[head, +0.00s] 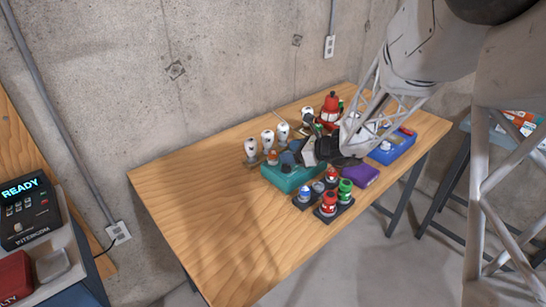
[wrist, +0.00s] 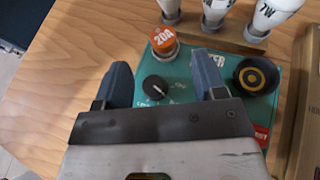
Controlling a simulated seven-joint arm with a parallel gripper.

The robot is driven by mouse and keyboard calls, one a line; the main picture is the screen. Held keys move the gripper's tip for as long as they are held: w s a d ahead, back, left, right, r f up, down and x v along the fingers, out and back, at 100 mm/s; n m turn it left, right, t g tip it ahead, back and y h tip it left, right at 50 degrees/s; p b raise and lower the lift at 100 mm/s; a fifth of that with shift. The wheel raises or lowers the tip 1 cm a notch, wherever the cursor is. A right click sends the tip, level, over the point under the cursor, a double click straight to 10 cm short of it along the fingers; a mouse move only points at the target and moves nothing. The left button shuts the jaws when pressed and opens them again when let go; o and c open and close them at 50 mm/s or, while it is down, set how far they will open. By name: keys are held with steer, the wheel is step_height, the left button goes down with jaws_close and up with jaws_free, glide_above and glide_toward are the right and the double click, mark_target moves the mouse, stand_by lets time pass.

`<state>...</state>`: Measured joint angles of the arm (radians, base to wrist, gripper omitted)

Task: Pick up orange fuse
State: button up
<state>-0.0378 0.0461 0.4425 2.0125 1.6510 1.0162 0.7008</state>
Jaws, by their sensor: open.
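The orange fuse (wrist: 163,41), a round orange knob marked 20A, stands at the far left corner of a teal panel box (wrist: 183,68) in the wrist view. It also shows small in the head view (head: 272,157) on the same box. My gripper (wrist: 163,76) is open and empty above the box, its two blue-grey fingers apart. The fuse lies beyond the fingertips, between their lines. A black dial (wrist: 155,88) shows between the fingers. In the head view my gripper (head: 302,154) hangs just right of the fuse, over the box.
Several white bulbs (head: 267,139) stand in a row behind the box. Red and green capped fuses (head: 329,201) sit in a dark holder in front. A purple block (head: 361,176) and a blue box (head: 394,149) lie right. The wooden table's left side is clear.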

mark_target(275, 153)
steer(key=shift+w+a+f, duration=0.1)
steer(key=shift+a+f, duration=0.05)
steer(key=shift+a, duration=0.1)
steer(key=shift+a, duration=0.1)
steer(key=shift+x, duration=2.55)
steer(key=shift+w, duration=0.15)
steer(key=c, duration=1.1)
steer(key=shift+o, duration=0.2)
